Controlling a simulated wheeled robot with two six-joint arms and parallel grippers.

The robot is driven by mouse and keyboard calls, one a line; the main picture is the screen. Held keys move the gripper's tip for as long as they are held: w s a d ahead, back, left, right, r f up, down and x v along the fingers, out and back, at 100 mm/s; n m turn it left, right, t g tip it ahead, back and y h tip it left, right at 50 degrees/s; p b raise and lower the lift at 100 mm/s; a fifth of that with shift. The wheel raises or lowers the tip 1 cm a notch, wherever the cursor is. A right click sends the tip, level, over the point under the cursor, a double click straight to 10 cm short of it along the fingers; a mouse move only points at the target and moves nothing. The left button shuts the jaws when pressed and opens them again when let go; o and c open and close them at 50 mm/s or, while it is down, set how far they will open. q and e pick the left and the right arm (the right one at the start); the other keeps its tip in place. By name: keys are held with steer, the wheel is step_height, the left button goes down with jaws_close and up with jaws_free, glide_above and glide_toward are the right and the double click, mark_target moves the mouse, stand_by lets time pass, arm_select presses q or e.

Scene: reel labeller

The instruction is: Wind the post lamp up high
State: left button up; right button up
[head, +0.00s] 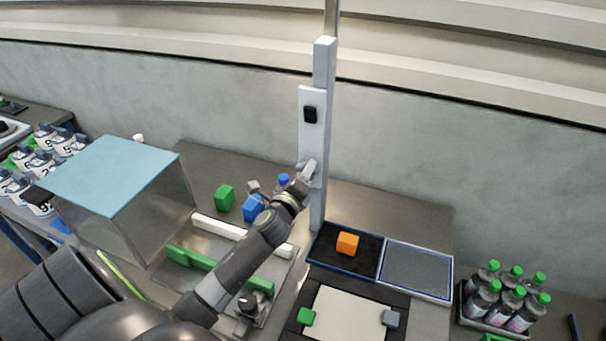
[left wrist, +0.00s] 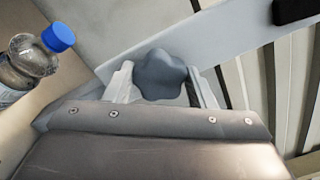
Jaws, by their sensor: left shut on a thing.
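The lamp post (head: 324,65) is a pale upright column at the back of the bench, with a thinner rod (head: 331,18) running out of the top of the head view. A white plate (head: 312,137) with a black block (head: 310,114) is on its front. The lamp head is not in view. My left gripper (head: 308,170) is at the lower part of this plate. In the left wrist view, a grey lobed knob (left wrist: 160,74) sits between the fingers of my left gripper (left wrist: 162,88), which is shut on it. My right gripper is not in view.
A blue-capped bottle (left wrist: 32,62) stands close beside my left gripper. A clear box with a blue lid (head: 115,172) is at left. A tray with an orange cube (head: 347,243) is right of the post base. Several green-capped bottles (head: 503,298) stand at far right.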

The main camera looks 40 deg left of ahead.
arm_select(q)
steer(key=shift+f, duration=0.2)
stand_by(0.6)
steer(key=o, duration=0.7)
steer(key=shift+c, duration=0.2)
steer(key=o, duration=0.3)
steer(key=shift+r, duration=0.1)
steer(key=b+v, duration=0.3)
steer(key=v, duration=1.4)
steer(key=shift+s+b, duration=0.2)
steer(key=shift+b, duration=0.15)
